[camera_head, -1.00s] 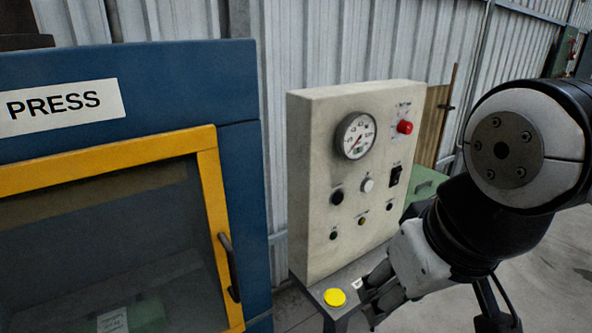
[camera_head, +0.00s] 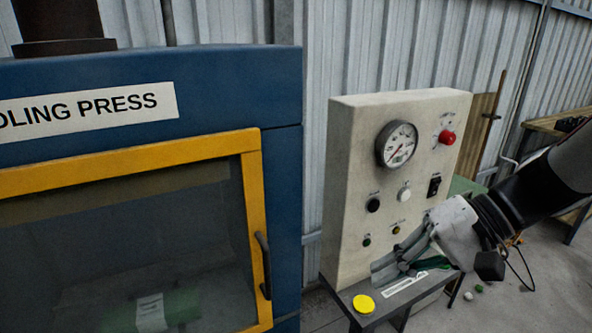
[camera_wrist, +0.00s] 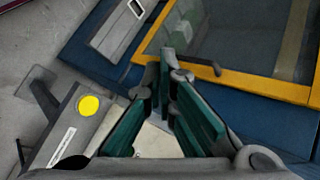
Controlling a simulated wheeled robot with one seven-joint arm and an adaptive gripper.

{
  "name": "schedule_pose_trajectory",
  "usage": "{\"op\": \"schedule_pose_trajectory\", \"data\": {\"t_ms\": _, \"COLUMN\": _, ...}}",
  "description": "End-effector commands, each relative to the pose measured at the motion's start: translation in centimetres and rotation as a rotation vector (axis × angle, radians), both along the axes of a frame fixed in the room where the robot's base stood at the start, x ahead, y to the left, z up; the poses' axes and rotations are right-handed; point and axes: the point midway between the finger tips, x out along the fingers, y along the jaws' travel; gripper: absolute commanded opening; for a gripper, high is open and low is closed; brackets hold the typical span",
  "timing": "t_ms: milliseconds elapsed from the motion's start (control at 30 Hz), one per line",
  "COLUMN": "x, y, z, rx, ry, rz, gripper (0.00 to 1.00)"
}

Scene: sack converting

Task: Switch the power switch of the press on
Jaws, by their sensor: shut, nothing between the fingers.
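The press is a blue cabinet (camera_head: 285,190) with a yellow-framed window door at the left of the head view. Its cream control panel (camera_head: 345,200) stands to the right, with a gauge (camera_head: 397,144), a red knob (camera_head: 447,137), several small round buttons and a black rocker switch (camera_head: 434,187) at the right side. I cannot read the rocker's position. My gripper (camera_head: 378,275) is shut and empty in front of the panel's lower part, below the rocker and the buttons. In the wrist view my gripper (camera_wrist: 167,62) shows its fingers close together at the tips.
A yellow disc (camera_head: 364,304) sits on the dark ledge below the panel, close to my fingers; it also shows in the wrist view (camera_wrist: 89,106). The door handle (camera_head: 263,265) sticks out left of the panel. A bench (camera_head: 548,123) stands at the far right.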

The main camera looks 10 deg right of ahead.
Motion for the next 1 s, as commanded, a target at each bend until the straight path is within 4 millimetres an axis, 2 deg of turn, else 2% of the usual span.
{"op": "schedule_pose_trajectory", "data": {"t_ms": 167, "x": 3.8, "y": -3.6, "z": 0.4, "rx": 0.214, "ry": -0.083, "rz": -0.156, "gripper": 0.00}}
{"op": "schedule_pose_trajectory", "data": {"t_ms": 267, "x": 5.7, "y": -6.5, "z": 0.6, "rx": 0.315, "ry": -0.155, "rz": -0.255, "gripper": 0.00}}
{"op": "schedule_pose_trajectory", "data": {"t_ms": 367, "x": 7.4, "y": -10.0, "z": 0.6, "rx": 0.401, "ry": -0.241, "rz": -0.367, "gripper": 0.00}}
{"op": "schedule_pose_trajectory", "data": {"t_ms": 500, "x": 8.9, "y": -15.9, "z": 0.1, "rx": 0.492, "ry": -0.379, "rz": -0.540, "gripper": 0.00}}
{"op": "schedule_pose_trajectory", "data": {"t_ms": 700, "x": 9.0, "y": -23.8, "z": -1.1, "rx": 0.547, "ry": -0.564, "rz": -0.765, "gripper": 0.00}}
{"op": "schedule_pose_trajectory", "data": {"t_ms": 800, "x": 8.6, "y": -26.6, "z": -1.7, "rx": 0.552, "ry": -0.626, "rz": -0.844, "gripper": 0.00}}
{"op": "schedule_pose_trajectory", "data": {"t_ms": 900, "x": 8.3, "y": -28.3, "z": -2.1, "rx": 0.550, "ry": -0.665, "rz": -0.892, "gripper": 0.00}}
{"op": "schedule_pose_trajectory", "data": {"t_ms": 1000, "x": 8.2, "y": -29.0, "z": -2.2, "rx": 0.547, "ry": -0.683, "rz": -0.913, "gripper": 0.00}}
